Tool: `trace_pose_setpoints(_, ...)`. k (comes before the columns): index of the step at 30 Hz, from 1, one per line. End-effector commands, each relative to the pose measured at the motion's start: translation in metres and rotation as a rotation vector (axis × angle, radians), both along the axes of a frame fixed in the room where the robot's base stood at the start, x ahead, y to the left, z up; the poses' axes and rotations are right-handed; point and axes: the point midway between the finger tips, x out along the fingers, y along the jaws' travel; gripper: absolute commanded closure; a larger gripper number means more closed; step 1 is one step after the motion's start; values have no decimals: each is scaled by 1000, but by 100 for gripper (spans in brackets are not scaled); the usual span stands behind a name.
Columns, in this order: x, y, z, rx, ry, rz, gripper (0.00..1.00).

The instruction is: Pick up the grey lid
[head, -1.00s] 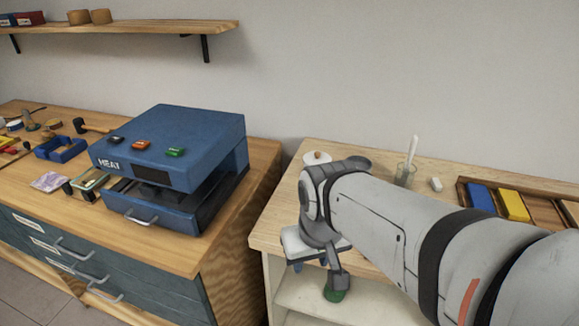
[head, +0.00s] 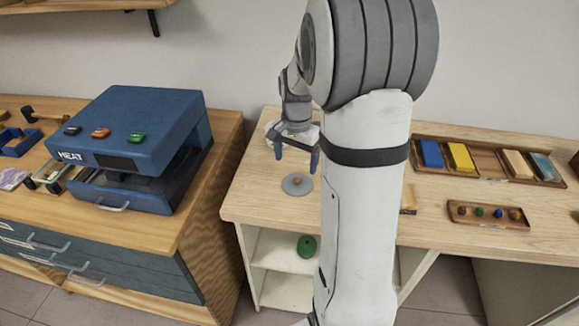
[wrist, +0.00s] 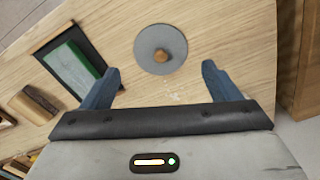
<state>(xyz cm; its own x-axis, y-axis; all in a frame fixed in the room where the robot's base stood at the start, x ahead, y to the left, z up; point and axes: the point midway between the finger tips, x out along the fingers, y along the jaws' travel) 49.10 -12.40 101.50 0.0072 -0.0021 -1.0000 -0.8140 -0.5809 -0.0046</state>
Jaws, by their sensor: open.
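The grey lid (head: 297,184) is a flat round disc with a small brown knob in its middle. It lies on the light wooden tabletop, near the front left of the right-hand table. In the wrist view the lid (wrist: 150,50) lies beyond my fingertips, roughly midway between them. My gripper (head: 297,157) is open and empty, with its two blue fingers spread. In the head view it is above and just behind the lid. The fingers also show in the wrist view (wrist: 158,73), apart from the lid.
The blue HEAT press (head: 140,145) stands on the left bench. A tray with blue and yellow blocks (head: 487,145) and a small rack of coloured knobs (head: 488,214) lie to the right. A green object (head: 307,247) sits on the shelf below.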

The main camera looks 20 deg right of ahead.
Motion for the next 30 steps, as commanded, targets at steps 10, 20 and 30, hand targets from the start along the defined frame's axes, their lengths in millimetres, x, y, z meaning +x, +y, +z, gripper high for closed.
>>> trace_pose_setpoints(10, 6, -8, -32, 4, 12, -43, 17)
trace_pose_setpoints(20, 7, -11, -76, 4, 11, -40, 17)
trace_pose_setpoints(30, 7, -11, -83, 3, 8, -39, 19)
